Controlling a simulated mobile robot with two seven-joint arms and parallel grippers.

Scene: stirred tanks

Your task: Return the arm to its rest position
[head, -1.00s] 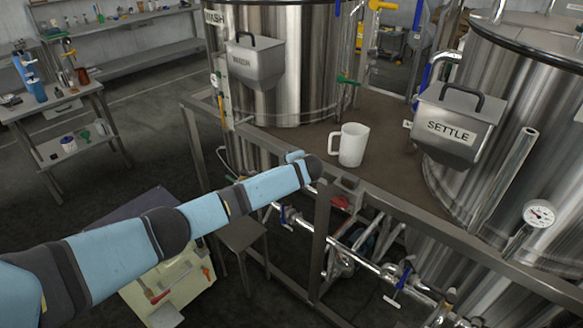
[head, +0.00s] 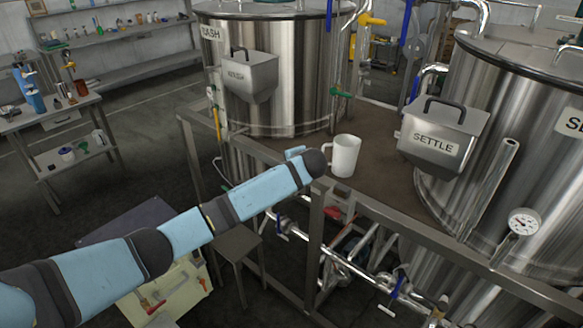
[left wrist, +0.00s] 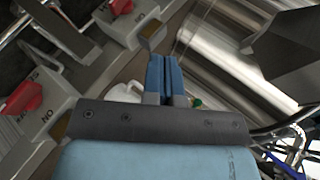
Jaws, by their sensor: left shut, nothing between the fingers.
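My left arm comes in from the lower left in the head view and reaches to the edge of the brown platform. Only a small blue part of my left gripper shows there, mostly hidden behind the dark wrist joint. In the left wrist view the two blue fingers of my left gripper (left wrist: 164,62) lie together, with nothing between them. A white jug (head: 345,156) stands upright on the platform, just right of the wrist in the head view. A white curved shape, probably the jug, shows partly behind the gripper in the left wrist view. My right gripper is not in view.
Red knobs (left wrist: 22,97) show close in the left wrist view.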

